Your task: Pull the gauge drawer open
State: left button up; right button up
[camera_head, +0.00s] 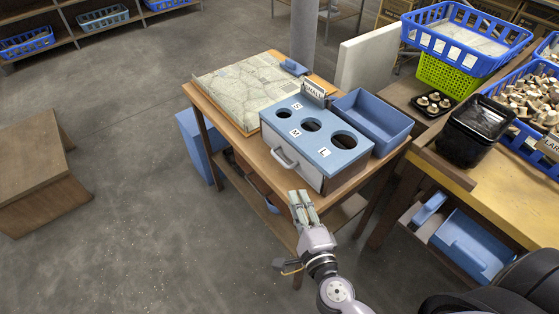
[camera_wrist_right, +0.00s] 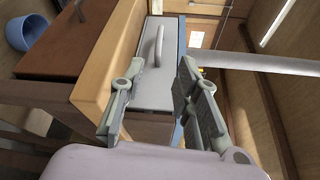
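The gauge box (camera_head: 318,135) has a blue top with three round holes and letter labels, and stands on a small wooden table (camera_head: 262,139). Its grey front is the drawer (camera_head: 294,169), which looks closed, with a curved handle (camera_head: 284,158). In the right wrist view the drawer (camera_wrist_right: 153,92) and its handle (camera_wrist_right: 158,47) show beyond the fingers. My right gripper (camera_head: 303,196) is open and empty, below and right of the handle in the head view, apart from it. It also shows in the right wrist view (camera_wrist_right: 153,75). My left gripper is not in view.
A blue bin (camera_head: 372,120) stands right behind the gauge box, and a patterned mat (camera_head: 243,85) lies behind left. A workbench (camera_head: 470,165) at the right holds crates, mushrooms and a black tray stack (camera_head: 473,130).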

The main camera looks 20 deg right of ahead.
aim_at(279, 161)
jog(key=w, duration=0.5)
jog(key=w+f, duration=0.1)
jog(key=w, duration=0.9)
jog(key=shift+w+d+f+p, duration=0.2)
jog(key=shift+w+d+p, duration=0.1)
jog(key=shift+p, duration=0.05)
jog(key=shift+c, duration=0.5)
grip_shut()
jog(key=shift+s, duration=0.1)
